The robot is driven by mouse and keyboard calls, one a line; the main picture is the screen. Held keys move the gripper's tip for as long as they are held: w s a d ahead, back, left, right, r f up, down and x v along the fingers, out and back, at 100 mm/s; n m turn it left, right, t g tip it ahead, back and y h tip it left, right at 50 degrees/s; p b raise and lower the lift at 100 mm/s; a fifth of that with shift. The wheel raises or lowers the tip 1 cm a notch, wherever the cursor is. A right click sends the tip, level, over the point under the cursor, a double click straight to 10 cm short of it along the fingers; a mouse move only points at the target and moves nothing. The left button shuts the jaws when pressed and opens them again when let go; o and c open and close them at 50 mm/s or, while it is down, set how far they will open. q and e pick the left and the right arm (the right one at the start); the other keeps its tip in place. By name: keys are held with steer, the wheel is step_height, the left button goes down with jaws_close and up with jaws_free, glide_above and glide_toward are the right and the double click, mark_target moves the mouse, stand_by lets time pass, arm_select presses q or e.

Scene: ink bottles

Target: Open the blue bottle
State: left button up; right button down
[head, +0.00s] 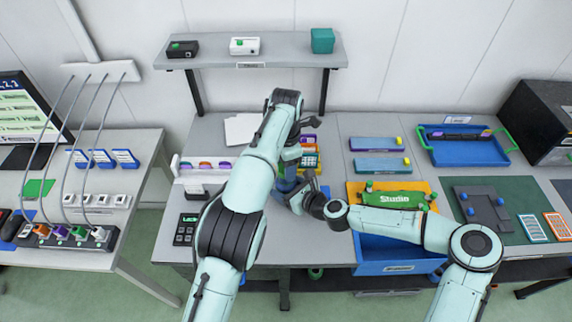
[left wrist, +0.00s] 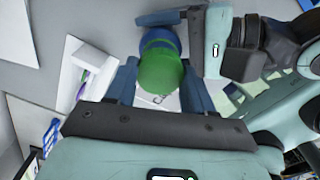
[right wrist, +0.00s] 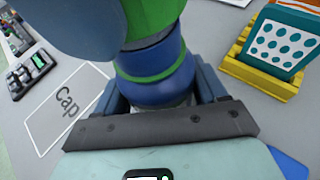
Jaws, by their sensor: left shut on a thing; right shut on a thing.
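The blue bottle (right wrist: 160,88) stands upright between the fingers of my right gripper (right wrist: 163,92), which is shut on its body. A green band circles the bottle. Its green cap (left wrist: 162,73) is between the fingers of my left gripper (left wrist: 160,85), which is shut on it from above; the cap also shows at the top of the right wrist view (right wrist: 152,16). The cap is in line with the bottle; I cannot tell whether it is still threaded on. In the head view both grippers meet at the table's middle and mostly hide the bottle.
A white mat marked "Cap" (right wrist: 62,112) lies beside the bottle. A yellow rack (right wrist: 262,62) with a dotted card stands close by. A white rack with coloured items (head: 205,172) is left of my left arm. A blue open bin (head: 385,262) is at the front edge.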

arm_select(q)
steer(key=shift+r, duration=2)
arm_select(e)
jaws_free()
